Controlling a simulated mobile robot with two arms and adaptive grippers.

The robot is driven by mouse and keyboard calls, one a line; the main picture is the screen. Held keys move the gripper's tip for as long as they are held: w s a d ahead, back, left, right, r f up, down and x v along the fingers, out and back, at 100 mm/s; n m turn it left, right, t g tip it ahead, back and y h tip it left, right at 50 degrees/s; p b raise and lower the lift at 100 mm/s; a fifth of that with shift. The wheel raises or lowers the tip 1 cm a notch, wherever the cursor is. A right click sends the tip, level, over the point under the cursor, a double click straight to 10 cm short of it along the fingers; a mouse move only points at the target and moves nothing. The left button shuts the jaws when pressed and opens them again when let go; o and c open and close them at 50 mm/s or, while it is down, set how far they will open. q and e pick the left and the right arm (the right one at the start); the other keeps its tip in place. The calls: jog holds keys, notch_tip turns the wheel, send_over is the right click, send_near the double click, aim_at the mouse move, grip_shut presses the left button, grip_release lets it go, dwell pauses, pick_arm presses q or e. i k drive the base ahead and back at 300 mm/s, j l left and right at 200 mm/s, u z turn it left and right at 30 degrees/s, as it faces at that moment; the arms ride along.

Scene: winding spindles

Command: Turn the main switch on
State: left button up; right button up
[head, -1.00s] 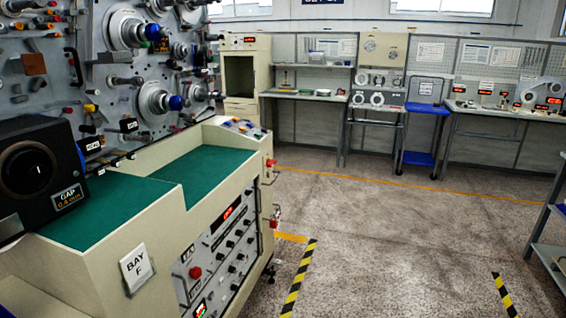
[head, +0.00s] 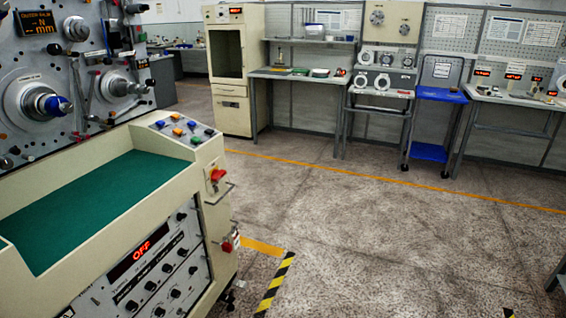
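The winding machine's cream cabinet (head: 205,150) stands at the left in the head view. On its right end face is a red switch knob on a yellow plate (head: 217,176), which looks like the main switch. Its exact handle angle is too small to read. A second red part (head: 229,243) sits lower on the same face, beside metal rails. The front panel display (head: 143,249) reads OFF in red. Neither of my grippers is in view.
A sloped panel of coloured buttons (head: 183,128) tops the cabinet beside a green mat (head: 95,205). Open grey floor (head: 390,240) lies to the right. Benches (head: 300,75) and a blue cart (head: 430,152) stand at the back. Striped tape (head: 276,284) marks the floor near the cabinet.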

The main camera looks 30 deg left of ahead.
aim_at(217, 175)
jog(key=i+u, duration=0.2)
jog(key=i, duration=0.25)
jog(key=i+l+u, duration=0.2)
jog(key=i, duration=0.25)
jog(key=i+l+u, duration=0.2)
jog(key=i, duration=0.2)
jog(key=i+l+u, duration=0.2)
jog(key=i, duration=0.25)
